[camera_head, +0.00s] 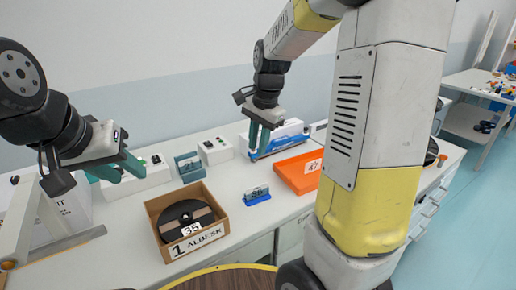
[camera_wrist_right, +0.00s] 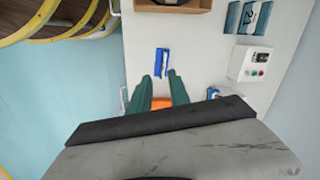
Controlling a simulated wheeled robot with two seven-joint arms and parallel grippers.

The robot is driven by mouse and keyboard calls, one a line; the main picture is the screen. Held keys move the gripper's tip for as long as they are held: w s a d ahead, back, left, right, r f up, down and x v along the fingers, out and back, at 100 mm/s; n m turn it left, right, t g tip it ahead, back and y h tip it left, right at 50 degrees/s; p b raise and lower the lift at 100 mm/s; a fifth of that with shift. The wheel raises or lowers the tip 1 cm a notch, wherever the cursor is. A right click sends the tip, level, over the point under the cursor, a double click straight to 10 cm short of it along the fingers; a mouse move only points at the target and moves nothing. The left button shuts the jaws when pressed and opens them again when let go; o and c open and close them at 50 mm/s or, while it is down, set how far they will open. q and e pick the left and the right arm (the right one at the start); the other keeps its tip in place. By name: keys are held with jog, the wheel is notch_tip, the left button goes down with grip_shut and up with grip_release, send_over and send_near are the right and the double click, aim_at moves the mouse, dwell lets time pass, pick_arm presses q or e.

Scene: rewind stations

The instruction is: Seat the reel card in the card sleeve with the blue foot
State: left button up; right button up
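A small dark card stand with a blue foot (camera_head: 257,198) stands upright on the white counter, with a number on its face. In the right wrist view its blue foot (camera_wrist_right: 161,62) lies just beyond my fingertips. A white card marked 35 (camera_head: 190,229) lies on the black reel (camera_head: 183,213) inside the cardboard box (camera_head: 221,229). I cannot tell which one is the reel card. My right gripper (camera_head: 259,138) is open and empty above the back of the counter; its fingers also show apart in the right wrist view (camera_wrist_right: 161,80). My left gripper (camera_head: 122,167) is open and empty, left of the box.
An orange tray marked 47 (camera_head: 298,170) lies right of the blue foot. A grey-teal numbered holder (camera_head: 188,166), a white button box (camera_head: 215,151) and a blue-and-white device (camera_head: 290,140) line the back. My right arm hides the counter's right part. Bare counter (camera_head: 236,220) lies beside the box.

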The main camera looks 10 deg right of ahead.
jog(key=s+r+n+t, duration=0.1)
jog(key=s+r+n, duration=0.1)
jog(key=s+n, duration=0.2)
jog(key=s+r+n+t, duration=0.2)
jog(key=s+r+n, duration=0.1)
jog(key=s, duration=0.5)
jog(key=s+a+r+n+t+y, duration=0.1)
jog(key=s+r+n, duration=0.2)
jog(key=s, duration=0.3)
jog(key=shift+s+r+n+t, duration=0.2)
jog(key=shift+s+n+t, duration=0.1)
jog(key=shift+n, duration=0.5)
jog(key=shift+a, duration=0.1)
